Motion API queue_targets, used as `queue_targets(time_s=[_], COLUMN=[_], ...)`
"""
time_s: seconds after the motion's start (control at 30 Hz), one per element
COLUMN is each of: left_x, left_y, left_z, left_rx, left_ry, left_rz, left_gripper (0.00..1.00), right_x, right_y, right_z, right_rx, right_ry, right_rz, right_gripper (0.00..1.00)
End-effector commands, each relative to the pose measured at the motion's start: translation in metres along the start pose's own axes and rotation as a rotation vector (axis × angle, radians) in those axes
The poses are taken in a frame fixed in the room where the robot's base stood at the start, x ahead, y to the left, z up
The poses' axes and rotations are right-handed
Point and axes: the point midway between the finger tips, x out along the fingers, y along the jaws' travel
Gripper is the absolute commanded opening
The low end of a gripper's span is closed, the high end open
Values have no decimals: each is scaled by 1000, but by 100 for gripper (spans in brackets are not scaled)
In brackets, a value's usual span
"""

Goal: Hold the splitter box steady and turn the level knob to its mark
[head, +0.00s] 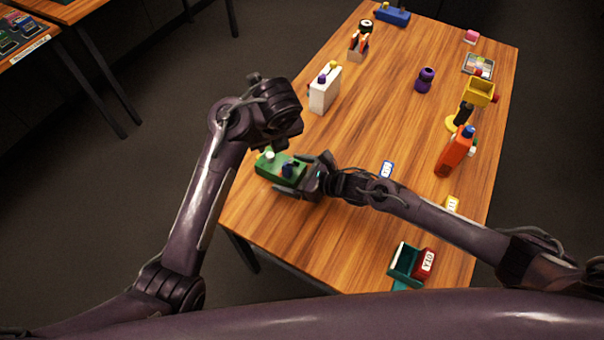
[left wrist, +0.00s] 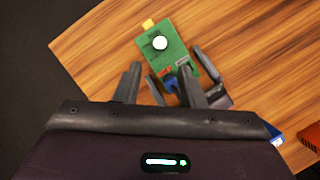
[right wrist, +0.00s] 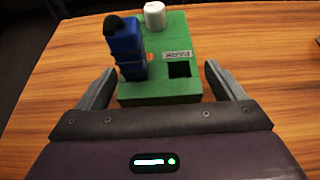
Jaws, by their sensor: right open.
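The green splitter box (head: 267,172) lies near the table's left edge. A white round knob (left wrist: 160,43), perhaps the level knob, stands on its top; no mark for it is clear. A blue upright part with a black top (right wrist: 126,48) stands beside a dark square and a PARK label (right wrist: 177,55). My right gripper (right wrist: 160,67) is open, its fingers on either side of the box's near end, with a gap visible at the right finger. My left gripper (left wrist: 159,66) is open and empty above the box; its fingertips are hard to make out in the head view.
A white box (head: 324,92) stands behind the green box. A teal and red holder (head: 405,262) is at the near edge.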

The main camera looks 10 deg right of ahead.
Motion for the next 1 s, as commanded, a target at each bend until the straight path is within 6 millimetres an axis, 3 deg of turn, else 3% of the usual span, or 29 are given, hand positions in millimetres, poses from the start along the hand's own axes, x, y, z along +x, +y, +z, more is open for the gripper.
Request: queue_targets(time_s=[0.27,0.7,1.0], left_x=[0,0,-21], left_y=[0,0,7], left_z=[0,0,-3], left_rx=[0,0,127], left_ry=[0,0,-42], left_rz=[0,0,-51], left_gripper=[36,39,41], right_x=[2,2,2], right_y=[0,0,0], right_z=[0,0,-1], right_rx=[0,1,1], right_ry=[1,1,1], right_rz=[1,0,0], right_gripper=[89,38,38])
